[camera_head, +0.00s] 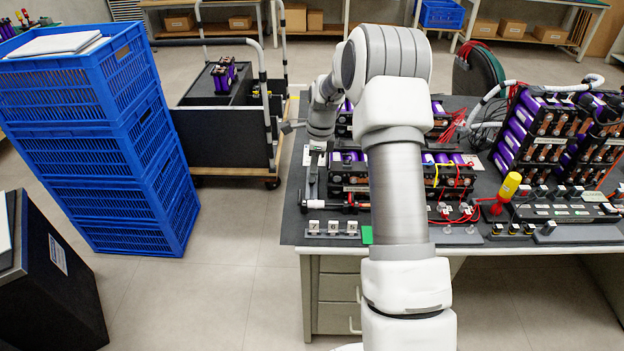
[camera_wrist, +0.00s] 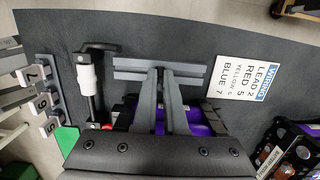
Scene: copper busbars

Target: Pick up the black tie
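I cannot make out a black tie for sure in either view. In the head view my gripper (camera_head: 314,165) points down near the bench's left edge, left of the busbar module (camera_head: 348,182), partly hidden by my arm.
A black tool with a white sleeve (camera_wrist: 87,77) lies left of the gripper, near numbered blocks (camera_wrist: 42,102) and a green patch (camera_wrist: 67,138). A printed lead card (camera_wrist: 241,79) lies right. Blue crates (camera_head: 120,150) and a black cart (camera_head: 225,135) stand left of the bench.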

